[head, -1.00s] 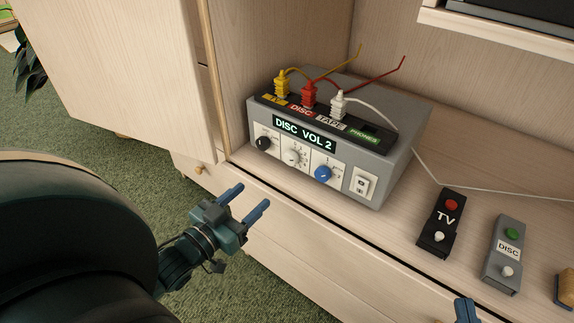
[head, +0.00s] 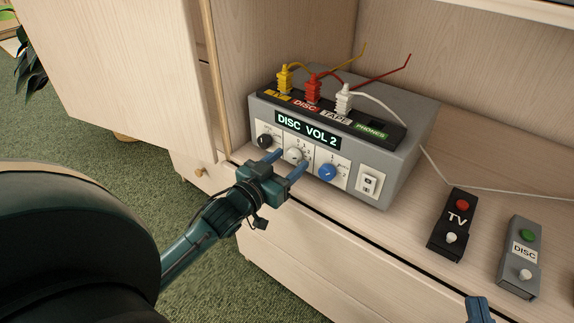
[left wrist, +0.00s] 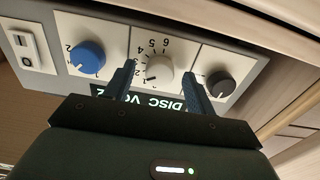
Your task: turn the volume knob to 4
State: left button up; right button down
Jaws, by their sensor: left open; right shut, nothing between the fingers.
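The grey box (head: 400,160) stands on the cabinet shelf, and its display (head: 307,130) reads "DISC VOL 2". Its front has a black knob (head: 265,141), a white knob with a numbered dial (head: 294,154) and a blue knob (head: 327,172). The white knob also shows in the left wrist view (left wrist: 159,70), upside down, with the numbers 5 and 6 readable. My left gripper (head: 288,161) is open in front of the white knob, one finger on each side of it; I cannot tell whether they touch it. My right gripper (head: 478,310) shows only as a fingertip at the bottom edge.
Yellow (head: 284,78), red (head: 313,88) and white (head: 344,98) plugs stand on top of the box with cables behind. A black TV remote (head: 450,225) and a grey DISC remote (head: 520,258) lie to the right. A white cord (head: 490,188) crosses the shelf.

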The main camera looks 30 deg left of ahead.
pick_arm(q)
jog(key=shift+w, duration=0.15)
pick_arm(e)
jog(key=shift+a+r, duration=0.1)
jog(key=shift+r, duration=0.15)
pick_arm(q)
jog(key=c, duration=1)
jog(key=shift+o, duration=0.2)
jog(key=shift+p, duration=0.3)
pick_arm(e)
jog(key=shift+r, duration=0.1)
